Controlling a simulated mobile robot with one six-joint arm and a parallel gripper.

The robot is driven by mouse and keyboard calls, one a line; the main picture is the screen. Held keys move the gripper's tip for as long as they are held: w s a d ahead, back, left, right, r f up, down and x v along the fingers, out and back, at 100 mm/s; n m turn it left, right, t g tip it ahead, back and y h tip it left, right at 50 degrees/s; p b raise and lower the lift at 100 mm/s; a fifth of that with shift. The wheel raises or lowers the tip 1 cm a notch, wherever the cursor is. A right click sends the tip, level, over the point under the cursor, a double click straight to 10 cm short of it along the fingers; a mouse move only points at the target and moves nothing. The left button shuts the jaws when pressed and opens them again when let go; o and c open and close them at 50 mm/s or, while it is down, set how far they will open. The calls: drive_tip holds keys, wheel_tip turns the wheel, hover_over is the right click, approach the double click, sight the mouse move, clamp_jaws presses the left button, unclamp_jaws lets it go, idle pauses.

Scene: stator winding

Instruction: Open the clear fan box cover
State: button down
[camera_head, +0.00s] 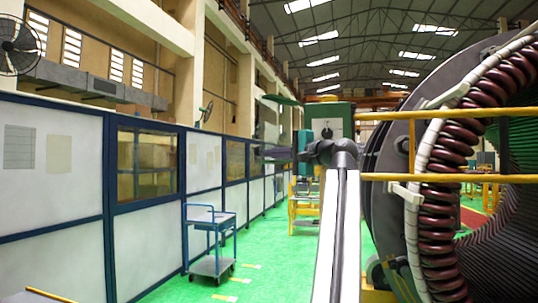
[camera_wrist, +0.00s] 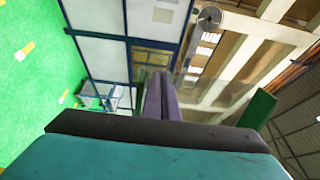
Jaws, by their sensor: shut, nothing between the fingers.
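My gripper (camera_wrist: 160,82) shows in the wrist view as two dark purple fingers side by side, shut with nothing between them. No clear cover can be told with certainty. A faint see-through patch lies around the fingertips. I cannot tell whether they touch anything.
A large stator (camera_head: 440,180) with dark red coils and yellow bars fills the right side. A blue cart (camera_head: 211,240) stands on the green floor at left, before white partition panels (camera_head: 50,190). A wall fan (camera_head: 18,45) is at upper left.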

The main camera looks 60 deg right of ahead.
drive_tip(key=shift+s+d, duration=0.1)
drive_tip(key=shift+d, duration=0.05)
drive_tip(key=s+a+b, duration=0.1)
drive_tip(key=s+a, duration=0.4)
drive_tip(key=a, duration=0.5)
drive_tip(key=shift+s+a, duration=0.15)
drive_tip(key=shift+a, duration=0.05)
idle(0.4)
idle(0.5)
